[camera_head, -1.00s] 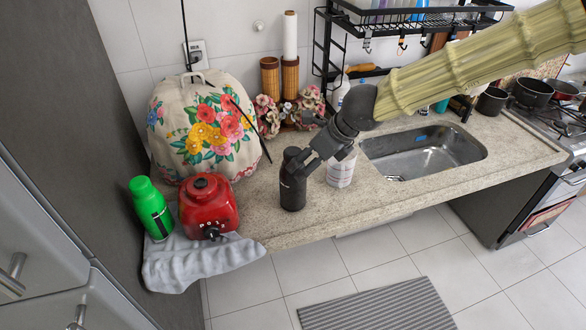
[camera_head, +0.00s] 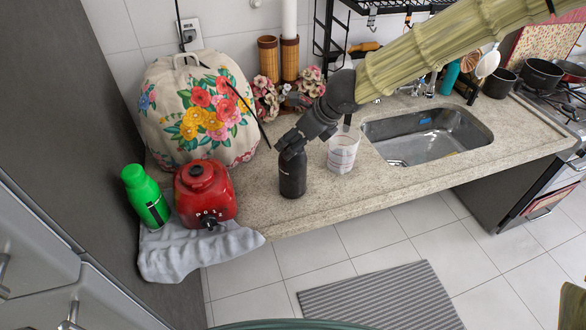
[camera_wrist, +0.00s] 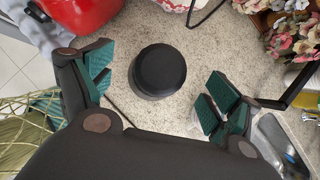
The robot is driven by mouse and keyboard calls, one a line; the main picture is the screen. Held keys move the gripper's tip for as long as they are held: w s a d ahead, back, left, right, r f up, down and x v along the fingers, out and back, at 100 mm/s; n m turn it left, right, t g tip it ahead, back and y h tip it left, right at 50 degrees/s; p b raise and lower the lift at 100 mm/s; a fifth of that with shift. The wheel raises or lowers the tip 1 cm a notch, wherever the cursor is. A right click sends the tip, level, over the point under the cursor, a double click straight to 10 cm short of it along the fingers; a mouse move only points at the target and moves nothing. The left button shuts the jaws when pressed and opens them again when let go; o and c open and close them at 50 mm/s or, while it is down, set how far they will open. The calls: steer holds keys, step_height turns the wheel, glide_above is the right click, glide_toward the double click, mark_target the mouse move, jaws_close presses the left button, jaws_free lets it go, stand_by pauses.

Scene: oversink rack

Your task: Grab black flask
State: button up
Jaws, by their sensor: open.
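The black flask (camera_head: 292,176) stands upright on the speckled counter near its front edge. In the wrist view its round black top (camera_wrist: 160,70) lies between the two finger pads, with a gap on each side. My gripper (camera_head: 291,150) is at the flask's upper part in the head view and hides its top. In the wrist view my gripper (camera_wrist: 160,92) is open, its green-padded fingers spread wide, and holds nothing.
A white printed cup (camera_head: 342,152) stands close to the flask's right. The red blender base (camera_head: 206,194) and green bottle (camera_head: 146,198) stand to the left on a grey cloth (camera_head: 180,257). A flowered cover (camera_head: 200,112) is behind; the sink (camera_head: 425,138) is to the right.

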mark_target(292, 173)
steer(key=shift+a+r+x, duration=0.1)
steer(key=shift+a+x, duration=0.05)
steer(key=shift+x, duration=1.1)
steer(key=shift+a+r+x, duration=0.15)
steer(key=shift+x, duration=1.15)
steer(key=shift+w, duration=0.15)
steer(key=c, duration=1.6)
